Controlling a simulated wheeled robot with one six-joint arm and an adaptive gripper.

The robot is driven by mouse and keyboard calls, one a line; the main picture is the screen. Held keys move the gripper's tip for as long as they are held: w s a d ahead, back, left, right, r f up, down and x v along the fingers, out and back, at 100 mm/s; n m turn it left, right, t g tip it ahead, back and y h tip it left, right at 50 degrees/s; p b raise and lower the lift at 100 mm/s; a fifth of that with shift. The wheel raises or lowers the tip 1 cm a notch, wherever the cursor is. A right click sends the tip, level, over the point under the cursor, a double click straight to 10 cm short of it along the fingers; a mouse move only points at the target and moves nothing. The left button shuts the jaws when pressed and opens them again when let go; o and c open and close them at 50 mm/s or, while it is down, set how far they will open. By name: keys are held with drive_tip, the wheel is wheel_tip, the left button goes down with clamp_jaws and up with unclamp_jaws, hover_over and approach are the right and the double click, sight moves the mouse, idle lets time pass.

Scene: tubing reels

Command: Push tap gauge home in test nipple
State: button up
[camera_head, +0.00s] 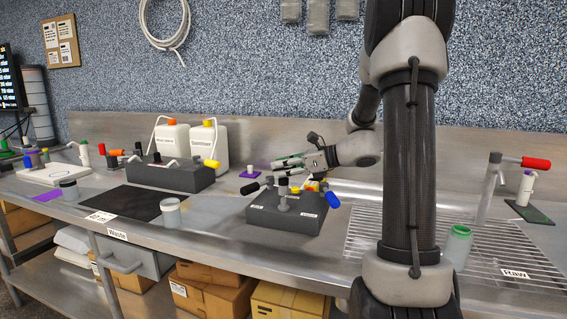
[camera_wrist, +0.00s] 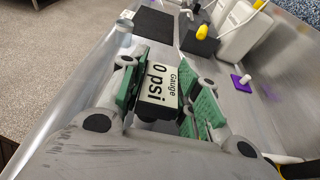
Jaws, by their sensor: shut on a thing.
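My gripper (camera_head: 292,163) is shut on the tap gauge (camera_wrist: 158,84), a small dark box whose white label reads "Gauge 0 psi". In the wrist view the gauge sits between the green finger pads. In the head view my gripper is above the back of a dark grey block (camera_head: 287,222) with a grey upright fitting, a black handle, a blue handle and a yellow part. I cannot pick out the test nipple for sure. The underside of the gauge is hidden, so I cannot tell whether it touches a fitting.
A second dark block (camera_head: 172,176) with a yellow-ended handle stands left, before two white jugs (camera_head: 207,142). A black mat (camera_head: 137,202) and a lidded jar (camera_head: 171,212) are nearby. A wire rack (camera_head: 500,258), a green-topped jar (camera_head: 457,246) and a red-handled tap (camera_head: 535,163) are right.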

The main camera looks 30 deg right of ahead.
sight(284, 180)
drive_tip(key=shift+f, duration=0.4)
drive_tip(key=shift+f, duration=1.8)
drive_tip(key=o, duration=1.2)
drive_tip(key=shift+d, duration=0.1)
drive_tip(key=v, duration=1.2)
